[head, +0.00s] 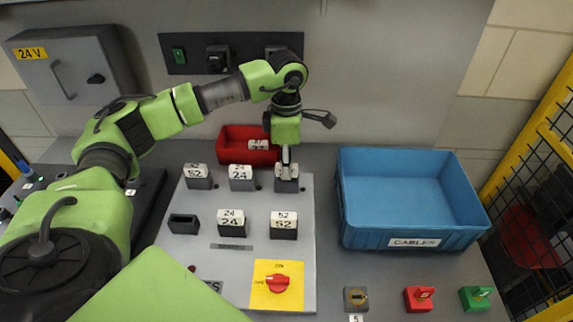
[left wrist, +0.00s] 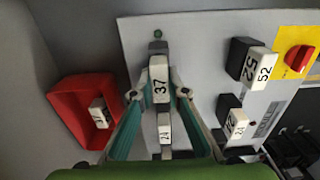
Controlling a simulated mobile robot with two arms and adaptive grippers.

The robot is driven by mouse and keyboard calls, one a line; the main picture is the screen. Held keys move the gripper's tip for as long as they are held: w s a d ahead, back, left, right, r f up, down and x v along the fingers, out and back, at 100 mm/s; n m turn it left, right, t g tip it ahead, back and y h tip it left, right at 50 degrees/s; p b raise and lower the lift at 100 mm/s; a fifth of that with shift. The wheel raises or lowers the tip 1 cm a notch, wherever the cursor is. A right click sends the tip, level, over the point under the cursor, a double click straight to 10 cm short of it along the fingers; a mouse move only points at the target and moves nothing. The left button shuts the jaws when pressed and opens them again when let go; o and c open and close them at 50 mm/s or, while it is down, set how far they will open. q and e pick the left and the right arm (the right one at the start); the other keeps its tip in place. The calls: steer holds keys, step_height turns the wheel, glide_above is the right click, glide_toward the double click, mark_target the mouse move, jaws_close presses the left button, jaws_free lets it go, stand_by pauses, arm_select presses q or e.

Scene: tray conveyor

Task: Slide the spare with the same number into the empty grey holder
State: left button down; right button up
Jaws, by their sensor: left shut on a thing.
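My left gripper (head: 287,172) is shut on the white block marked 37 (left wrist: 159,85). That block sits in or just above the dark holder (head: 287,187) at the right end of the panel's back row; how deep it sits is unclear. An empty dark grey holder (head: 184,224) is at the left of the front row. Blocks 52 (head: 197,171) and 24 (head: 240,172) stand in the back row. Blocks 24 (head: 232,217) and 52 (head: 284,220) stand in the front row. Another white block (left wrist: 98,113) lies in the red bin (head: 232,152); its number is hard to read. My right gripper is out of view.
A blue bin marked CABLES (head: 400,228) stands right of the panel (head: 250,250). A red rotary switch on a yellow plate (head: 265,300) is at the panel's front. Small red (head: 419,298) and green (head: 476,297) devices lie at the front right. The wall stands close behind.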

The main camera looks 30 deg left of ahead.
arm_select(q)
steer(key=shift+f+b, duration=0.5)
steer(key=shift+f, duration=0.25)
steer(key=c, duration=1.9)
jaws_free()
steer(key=shift+r, duration=0.1)
step_height(320, 180, up, 12)
